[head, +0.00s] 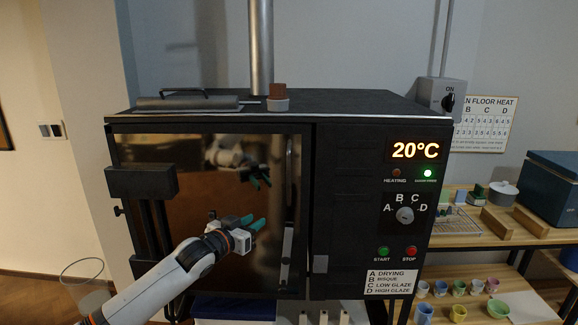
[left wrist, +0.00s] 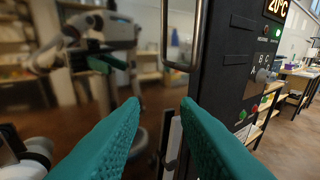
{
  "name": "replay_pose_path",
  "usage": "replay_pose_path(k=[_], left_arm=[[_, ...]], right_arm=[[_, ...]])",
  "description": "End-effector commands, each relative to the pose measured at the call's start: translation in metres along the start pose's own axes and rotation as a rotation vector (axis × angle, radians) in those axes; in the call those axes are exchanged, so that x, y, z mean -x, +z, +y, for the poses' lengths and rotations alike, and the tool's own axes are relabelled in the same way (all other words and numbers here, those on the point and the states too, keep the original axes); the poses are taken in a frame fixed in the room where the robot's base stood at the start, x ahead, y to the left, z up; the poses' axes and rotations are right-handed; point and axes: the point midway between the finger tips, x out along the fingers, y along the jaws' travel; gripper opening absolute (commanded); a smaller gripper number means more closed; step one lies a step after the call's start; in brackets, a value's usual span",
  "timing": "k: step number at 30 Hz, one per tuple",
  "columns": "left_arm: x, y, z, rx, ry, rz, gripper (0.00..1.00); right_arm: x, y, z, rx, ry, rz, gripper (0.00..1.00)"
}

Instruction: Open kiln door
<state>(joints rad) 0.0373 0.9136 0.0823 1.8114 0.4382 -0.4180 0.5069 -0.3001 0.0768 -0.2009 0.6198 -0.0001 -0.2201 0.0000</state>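The kiln (head: 350,135) is a black box with a mirror-like door (head: 205,265) on its left part. The door looks shut. A vertical metal handle (head: 288,215) runs along the door's right edge; its lower end shows at the top of the left wrist view (left wrist: 197,40). My left gripper (head: 259,221) is in front of the door, left of the handle and apart from it. Its teal fingers (left wrist: 162,103) are spread with nothing between them. My right gripper is not directly in view; the door reflects an arm with teal fingers.
The control panel right of the door has a 20°C display (head: 415,150), a dial (head: 405,215) and two buttons. A shelf (head: 460,238) with pots and blocks stands at the right. A clear bin (head: 85,285) is at the lower left.

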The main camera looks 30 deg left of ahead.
Motion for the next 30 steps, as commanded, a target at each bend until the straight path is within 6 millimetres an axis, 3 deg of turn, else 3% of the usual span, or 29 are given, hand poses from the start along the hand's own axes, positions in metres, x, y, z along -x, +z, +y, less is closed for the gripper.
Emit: replay_pose_path(k=[1,3,6,10,14,24,30], left_arm=[[0.007,0.038,-0.011,-0.009,-0.029,-0.043,0.29],[0.014,0.069,-0.023,-0.012,-0.06,-0.08,0.29],[0.021,0.094,-0.034,-0.015,-0.087,-0.111,0.29],[0.019,0.103,-0.038,-0.012,-0.096,-0.123,0.29],[0.004,0.106,-0.039,-0.009,-0.095,-0.124,0.29],[-0.059,0.114,-0.045,-0.011,-0.094,-0.122,0.29],[-0.085,0.115,-0.048,-0.012,-0.094,-0.12,0.29]], right_arm=[[0.007,0.001,-0.001,0.001,-0.001,0.0,0.36],[0.009,0.001,-0.002,0.001,-0.003,0.0,0.36],[0.011,0.001,-0.004,0.002,-0.004,0.0,0.36],[0.014,0.001,-0.005,0.002,-0.006,0.0,0.36],[0.021,0.002,-0.005,0.002,-0.006,0.0,0.36],[0.044,0.004,-0.005,0.001,-0.006,0.0,0.36],[0.051,0.004,-0.005,0.001,-0.005,0.0,0.36]])
